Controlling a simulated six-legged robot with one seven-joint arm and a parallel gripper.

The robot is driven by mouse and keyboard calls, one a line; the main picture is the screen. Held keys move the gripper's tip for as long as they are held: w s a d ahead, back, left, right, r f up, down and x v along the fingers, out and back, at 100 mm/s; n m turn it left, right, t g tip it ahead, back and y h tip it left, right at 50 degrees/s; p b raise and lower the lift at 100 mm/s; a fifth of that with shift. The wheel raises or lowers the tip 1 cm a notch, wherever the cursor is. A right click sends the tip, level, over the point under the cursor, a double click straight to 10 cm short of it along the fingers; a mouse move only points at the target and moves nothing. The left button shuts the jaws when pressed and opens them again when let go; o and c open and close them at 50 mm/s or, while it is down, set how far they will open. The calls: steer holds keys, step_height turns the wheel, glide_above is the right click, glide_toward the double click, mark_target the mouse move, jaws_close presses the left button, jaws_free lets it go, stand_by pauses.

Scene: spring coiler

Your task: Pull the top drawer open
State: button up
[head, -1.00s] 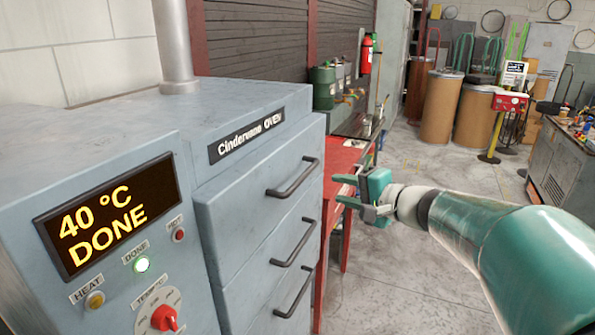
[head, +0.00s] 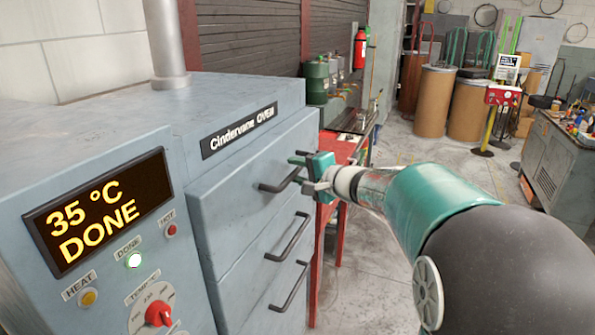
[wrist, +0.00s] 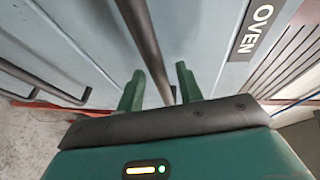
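The oven's top drawer (head: 228,182) looks closed, its front in line with the two drawers below. My gripper (head: 298,173) is at the right part of this handle. In the wrist view, the two green fingers of my gripper (wrist: 159,70) stand apart. The handle (wrist: 143,35) passes between them, with a gap visible on each side. The gripper is open and not closed on the bar. The handle's far end is partly hidden by the gripper in the head view.
The middle handle (head: 290,240) and bottom handle (head: 290,288) are below. A red bench (head: 340,150) stands just beyond the oven. The floor (head: 375,270) to the right is clear.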

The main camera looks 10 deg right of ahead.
steer(key=shift+a, duration=0.15)
steer(key=shift+w, duration=0.25)
steer(key=shift+s, duration=0.1)
steer(key=c, duration=0.3)
jaws_close()
steer(key=s+d, duration=0.9)
steer(key=d, duration=0.4)
steer(key=s+d, duration=0.9)
steer(key=d, duration=0.4)
steer(key=shift+s, duration=0.4)
